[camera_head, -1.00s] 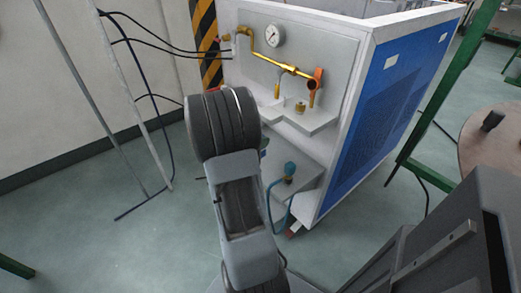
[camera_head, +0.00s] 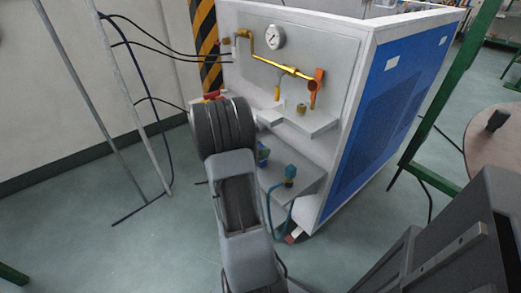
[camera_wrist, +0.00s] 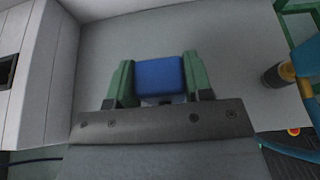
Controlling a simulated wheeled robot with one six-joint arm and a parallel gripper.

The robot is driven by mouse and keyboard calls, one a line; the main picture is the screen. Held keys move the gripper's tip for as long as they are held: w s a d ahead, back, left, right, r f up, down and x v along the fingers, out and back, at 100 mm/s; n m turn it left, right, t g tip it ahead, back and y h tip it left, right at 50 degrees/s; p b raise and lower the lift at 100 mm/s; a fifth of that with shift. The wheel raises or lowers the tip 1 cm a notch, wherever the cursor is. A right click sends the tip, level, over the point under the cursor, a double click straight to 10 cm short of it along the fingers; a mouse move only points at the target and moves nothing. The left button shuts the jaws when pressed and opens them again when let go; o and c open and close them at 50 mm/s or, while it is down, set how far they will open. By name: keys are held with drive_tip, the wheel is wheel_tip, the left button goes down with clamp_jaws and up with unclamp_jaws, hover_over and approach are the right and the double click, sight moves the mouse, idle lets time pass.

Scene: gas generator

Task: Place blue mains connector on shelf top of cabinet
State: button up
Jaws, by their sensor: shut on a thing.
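My gripper (camera_wrist: 160,64) has green fingers and is shut on the blue mains connector (camera_wrist: 160,78), a blue block between them. A flat grey surface (camera_wrist: 225,55) fills the wrist view behind it; whether the connector touches it cannot be told. In the head view the gripper end (camera_head: 263,154) is mostly hidden behind my dark wrist, at the left side of the cabinet front. The white cabinet (camera_head: 345,60) has a blue side panel, a small upper shelf (camera_head: 312,122) and a wider lower shelf (camera_head: 308,172).
A teal connector (camera_head: 290,172) with a brass base and hose stands on the lower shelf; its brass part shows in the wrist view (camera_wrist: 280,74). A gauge (camera_head: 275,38) and yellow pipe (camera_head: 285,68) are above. A round table (camera_head: 500,140) stands right.

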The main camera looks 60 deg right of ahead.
drive_tip(key=shift+f, duration=0.15)
drive_tip(key=o, duration=1)
drive_tip(key=shift+a+r, duration=0.1)
drive_tip(key=shift+r, duration=0.2)
drive_tip(key=a+r+m+t+y+p, duration=0.1)
drive_tip(key=a+r+m+t+y, duration=0.1)
drive_tip(key=a, duration=1.1)
drive_tip(key=a+r+m+t+y, duration=0.2)
drive_tip(key=a+r+m+y, duration=0.2)
drive_tip(key=a, duration=1)
drive_tip(key=a+r+m+t+y+p, duration=0.1)
drive_tip(key=a+r+m+t+y, duration=0.2)
drive_tip(key=a, duration=1)
drive_tip(key=shift+s+a+r+m+y+p, duration=0.1)
drive_tip(key=shift+a+r+m+y+p, duration=0.05)
drive_tip(key=shift+m+y, duration=1)
drive_tip(key=shift+s+a+r+m+y+p, duration=0.15)
drive_tip(key=shift+m+y, duration=0.6)
drive_tip(key=shift+m, duration=0.8)
drive_tip(key=shift+w+r, duration=0.1)
